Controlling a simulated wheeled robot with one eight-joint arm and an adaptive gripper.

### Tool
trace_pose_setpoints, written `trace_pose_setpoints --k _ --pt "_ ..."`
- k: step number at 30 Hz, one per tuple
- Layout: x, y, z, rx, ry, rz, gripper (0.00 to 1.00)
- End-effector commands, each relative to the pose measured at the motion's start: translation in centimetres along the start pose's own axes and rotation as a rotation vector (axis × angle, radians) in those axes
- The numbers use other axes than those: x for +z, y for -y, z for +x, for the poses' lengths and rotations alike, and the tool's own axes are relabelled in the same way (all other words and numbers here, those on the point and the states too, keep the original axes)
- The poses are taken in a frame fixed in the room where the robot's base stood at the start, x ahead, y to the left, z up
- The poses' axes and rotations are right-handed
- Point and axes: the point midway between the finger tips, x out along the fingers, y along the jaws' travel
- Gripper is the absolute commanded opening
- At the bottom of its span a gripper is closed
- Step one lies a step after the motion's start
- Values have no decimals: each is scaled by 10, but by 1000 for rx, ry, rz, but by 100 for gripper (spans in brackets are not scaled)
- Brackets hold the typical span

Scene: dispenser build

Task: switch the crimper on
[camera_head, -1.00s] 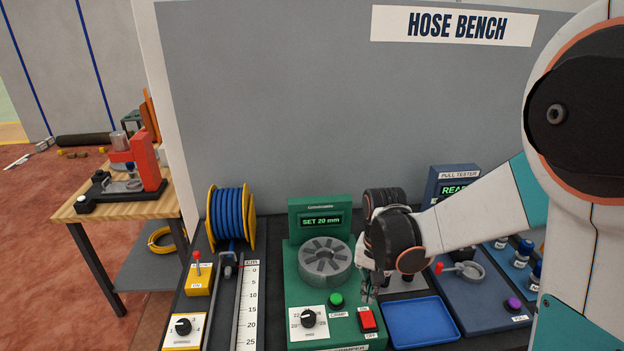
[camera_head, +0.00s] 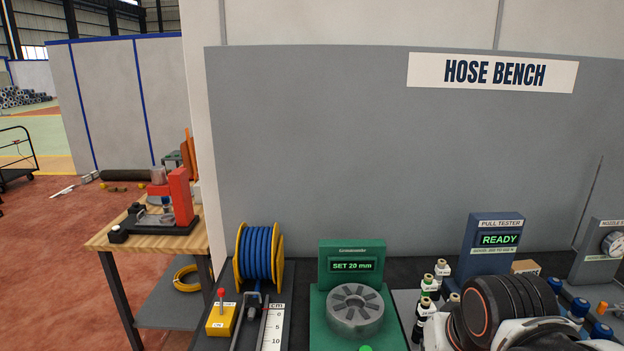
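The crimper (camera_head: 322,300) is the green machine at the bottom middle of the head view. Its display (camera_head: 352,266) is lit and reads "SET 20 mm". Its grey segmented die head (camera_head: 355,310) lies in front of the display. Only the top of its green button shows at the bottom edge. The crimper's lower front, with the red switch and dial, is cut off below the picture. My arm's dark wrist joint shows at the bottom right, to the right of the crimper. My gripper's fingers are not in view.
A blue hose reel (camera_head: 259,255) and a yellow box with a red-knobbed lever (camera_head: 221,318) stand left of the crimper. Small labelled bottles (camera_head: 428,290) stand between crimper and arm. The pull tester (camera_head: 494,245) reads "READY" behind my arm.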

Motion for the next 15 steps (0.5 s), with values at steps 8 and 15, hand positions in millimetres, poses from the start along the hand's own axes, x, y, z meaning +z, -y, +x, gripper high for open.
trace_pose_setpoints --k 8,15 --pt "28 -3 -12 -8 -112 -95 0" --pt "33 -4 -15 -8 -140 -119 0"
